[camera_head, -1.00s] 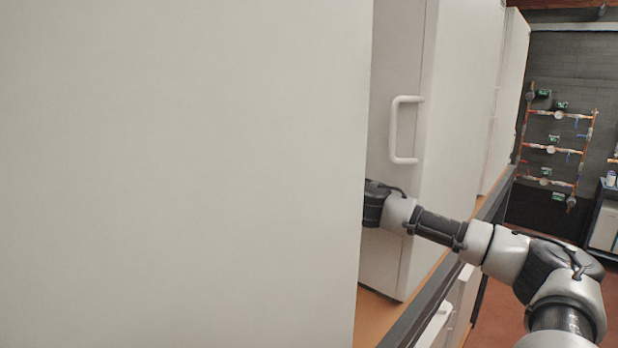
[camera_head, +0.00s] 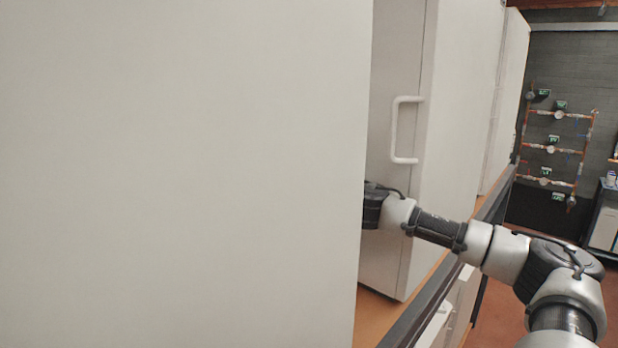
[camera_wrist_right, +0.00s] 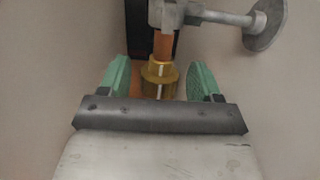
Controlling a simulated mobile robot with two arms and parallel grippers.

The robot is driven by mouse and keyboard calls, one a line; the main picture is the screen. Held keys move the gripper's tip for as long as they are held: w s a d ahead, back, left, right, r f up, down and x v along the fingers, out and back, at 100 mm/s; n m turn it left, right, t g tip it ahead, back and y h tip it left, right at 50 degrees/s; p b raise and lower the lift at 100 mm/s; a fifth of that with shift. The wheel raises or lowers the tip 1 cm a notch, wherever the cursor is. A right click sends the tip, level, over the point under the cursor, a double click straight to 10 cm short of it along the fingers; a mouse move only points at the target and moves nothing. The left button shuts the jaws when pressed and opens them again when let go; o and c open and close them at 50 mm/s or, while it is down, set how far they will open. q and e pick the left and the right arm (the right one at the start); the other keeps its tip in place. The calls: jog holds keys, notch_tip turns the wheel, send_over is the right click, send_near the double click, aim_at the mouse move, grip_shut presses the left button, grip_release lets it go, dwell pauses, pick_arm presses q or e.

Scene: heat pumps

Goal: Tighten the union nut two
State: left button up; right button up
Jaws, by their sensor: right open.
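In the right wrist view a brass union nut (camera_wrist_right: 159,78) sits at the lower end of a short copper pipe (camera_wrist_right: 163,46). My right gripper (camera_wrist_right: 160,82) is open, with one green-padded finger on each side of the nut. A gap shows between each finger and the nut, so the fingers do not appear to touch it. In the head view my right arm reaches in behind a large pale panel, which hides the gripper and the nut there. My left gripper is not in view. No number or label shows on the nut.
A grey valve body with a round-ended handle (camera_wrist_right: 262,22) is just above the nut. Pale walls flank the gripper closely. In the head view a large pale panel (camera_head: 180,170) fills the left, and a white handle (camera_head: 404,130) is above my arm.

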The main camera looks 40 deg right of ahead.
jog(key=shift+m+h, duration=0.5)
jog(key=shift+h, duration=0.3)
jog(key=shift+s+f, duration=0.1)
jog(key=s+f+b, duration=0.2)
jog(key=s+b, duration=1.8)
jog(key=s, duration=0.1)
jog(key=shift+s+d+f, duration=0.15)
jog(key=shift+s+f, duration=0.05)
jog(key=shift+s, duration=0.2)
